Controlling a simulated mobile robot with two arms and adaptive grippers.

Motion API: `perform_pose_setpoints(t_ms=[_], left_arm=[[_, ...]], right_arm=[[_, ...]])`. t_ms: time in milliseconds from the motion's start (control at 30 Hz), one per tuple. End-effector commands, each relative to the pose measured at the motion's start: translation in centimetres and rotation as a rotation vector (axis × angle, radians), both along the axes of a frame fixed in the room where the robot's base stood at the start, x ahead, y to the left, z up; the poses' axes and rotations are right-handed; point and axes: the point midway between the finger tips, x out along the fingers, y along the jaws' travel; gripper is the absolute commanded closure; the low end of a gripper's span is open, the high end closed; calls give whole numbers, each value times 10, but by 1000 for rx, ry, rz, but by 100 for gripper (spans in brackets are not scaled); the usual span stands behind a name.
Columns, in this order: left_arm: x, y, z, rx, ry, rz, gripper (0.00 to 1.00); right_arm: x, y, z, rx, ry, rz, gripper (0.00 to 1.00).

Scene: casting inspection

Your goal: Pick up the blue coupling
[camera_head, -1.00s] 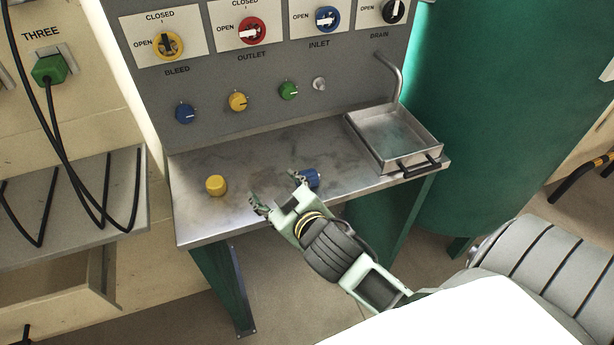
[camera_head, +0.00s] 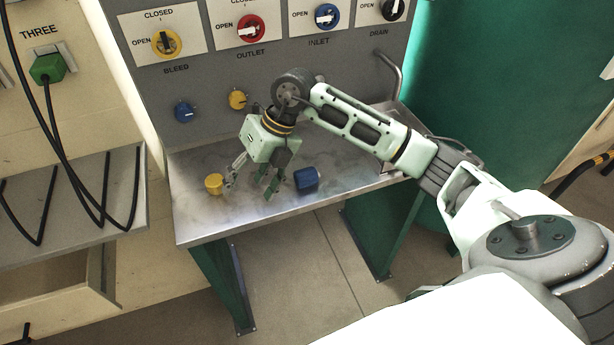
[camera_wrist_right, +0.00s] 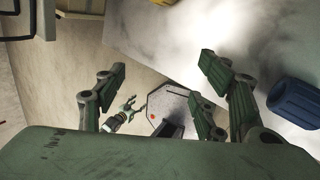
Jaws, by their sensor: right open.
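The blue coupling (camera_head: 306,181) sits on the metal bench, right of my right gripper (camera_head: 251,186) in the head view. It also shows at the right edge of the right wrist view (camera_wrist_right: 295,103). My right gripper is open and empty, pointing down over the bench between the blue coupling and a yellow one. Its fingers (camera_wrist_right: 168,100) are spread apart in the wrist view, with the blue coupling outside them.
A yellow coupling (camera_head: 214,184) stands left of the right gripper, close to its left finger. The metal bench (camera_head: 205,228) has bare room at its front. The back panel (camera_head: 150,90) carries knobs and valve switches. My right arm largely hides the sink tray at the right.

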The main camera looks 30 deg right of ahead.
Motion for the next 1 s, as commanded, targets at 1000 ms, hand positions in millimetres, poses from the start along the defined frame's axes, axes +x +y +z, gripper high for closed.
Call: perform_pose_setpoints(t_ms=[1000], left_arm=[[0, 1, 25, 2, 1, 2, 41]], right_arm=[[-4, -150, -63, -477, 160, -185, 36]])
